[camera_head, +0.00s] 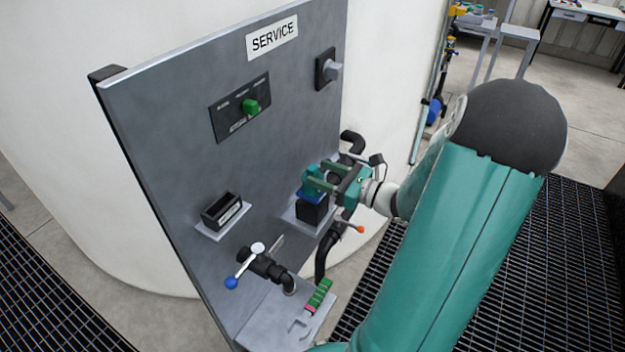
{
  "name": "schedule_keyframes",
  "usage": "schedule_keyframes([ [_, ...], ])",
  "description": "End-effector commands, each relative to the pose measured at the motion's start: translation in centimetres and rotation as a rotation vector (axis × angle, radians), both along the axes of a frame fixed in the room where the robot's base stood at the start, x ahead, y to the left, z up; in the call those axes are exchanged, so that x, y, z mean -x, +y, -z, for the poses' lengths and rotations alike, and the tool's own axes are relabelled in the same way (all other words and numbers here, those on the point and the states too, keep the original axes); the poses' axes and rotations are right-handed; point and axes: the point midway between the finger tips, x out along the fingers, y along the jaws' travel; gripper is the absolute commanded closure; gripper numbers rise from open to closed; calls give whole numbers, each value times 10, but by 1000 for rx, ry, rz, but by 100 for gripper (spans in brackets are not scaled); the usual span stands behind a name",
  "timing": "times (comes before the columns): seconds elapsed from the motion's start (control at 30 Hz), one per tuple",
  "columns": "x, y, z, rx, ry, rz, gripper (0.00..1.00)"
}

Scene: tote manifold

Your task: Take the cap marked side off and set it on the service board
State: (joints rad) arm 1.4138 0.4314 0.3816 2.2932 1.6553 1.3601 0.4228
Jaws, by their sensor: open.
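The grey service board (180,120) stands upright with a white label reading SERVICE. My gripper (312,184) is open at the board's right side, its fingers pointing left toward the board. A blue piece (310,196) sits on top of a black block (312,213), at and just below my fingertips. The fingers partly hide it, and I cannot tell whether they touch it. No marking reading side is legible, so I cannot tell whether the blue piece is that cap.
A black open-topped box (221,210) sits on a small ledge at left. A blue-tipped lever valve (257,262) and an orange-tipped handle (350,226) stick out nearby. A grey knob (333,70) projects above.

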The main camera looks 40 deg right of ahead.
Motion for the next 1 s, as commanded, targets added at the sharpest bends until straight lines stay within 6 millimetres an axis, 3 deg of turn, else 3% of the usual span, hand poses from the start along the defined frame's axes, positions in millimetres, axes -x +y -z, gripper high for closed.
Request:
schedule_keyframes([
  [0.2,-30,9,1,0,-1,-3,47],
  [0.47,-34,10,1,0,0,0,47],
  [0.73,-34,10,1,0,0,-1,96],
  [1.0,-34,10,0,1,0,-1,99],
])
